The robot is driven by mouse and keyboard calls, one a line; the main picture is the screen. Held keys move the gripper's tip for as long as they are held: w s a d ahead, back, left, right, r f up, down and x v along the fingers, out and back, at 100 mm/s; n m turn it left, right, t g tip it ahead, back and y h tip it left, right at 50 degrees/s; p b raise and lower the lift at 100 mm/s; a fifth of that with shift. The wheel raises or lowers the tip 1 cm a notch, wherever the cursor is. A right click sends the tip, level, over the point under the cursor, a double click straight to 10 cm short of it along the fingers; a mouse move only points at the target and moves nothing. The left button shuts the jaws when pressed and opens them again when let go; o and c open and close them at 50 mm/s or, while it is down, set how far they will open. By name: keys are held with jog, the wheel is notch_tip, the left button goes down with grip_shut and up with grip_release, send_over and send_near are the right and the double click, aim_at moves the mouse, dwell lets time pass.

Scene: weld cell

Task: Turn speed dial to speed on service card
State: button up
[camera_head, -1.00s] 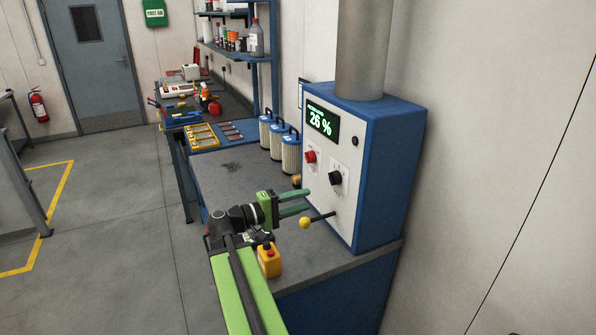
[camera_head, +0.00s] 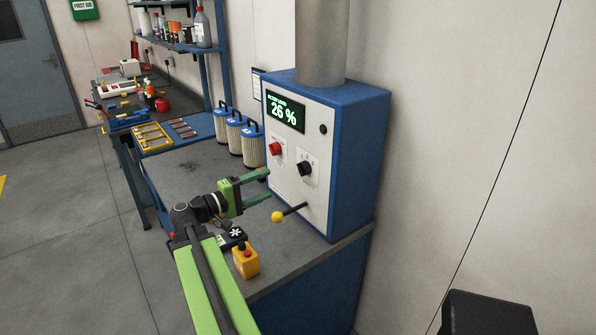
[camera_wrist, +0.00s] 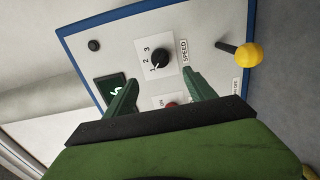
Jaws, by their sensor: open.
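The speed dial (camera_head: 304,168) is a black knob on the white front of a blue cabinet. In the wrist view the dial (camera_wrist: 159,60) has the numbers 1, 2 and 3 and the label SPEED beside it; its white mark appears to be near 1. My gripper (camera_head: 266,185) is open and empty, in front of the panel and left of the dial, apart from it. In the wrist view its green fingers (camera_wrist: 158,88) stand apart, with the dial beyond their tips. I cannot make out a readable service card; a small framed sheet (camera_head: 258,84) hangs on the wall.
A red knob (camera_head: 275,149) sits left of the dial, below a display (camera_head: 285,113) reading 26 %. A yellow-tipped lever (camera_head: 279,217) sticks out below. Filter cylinders (camera_head: 252,146) stand behind the gripper.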

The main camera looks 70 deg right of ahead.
aim_at(299, 171)
jog(key=x, duration=1.3)
jog(key=shift+s+d, duration=0.15)
jog(key=shift+d, duration=0.1)
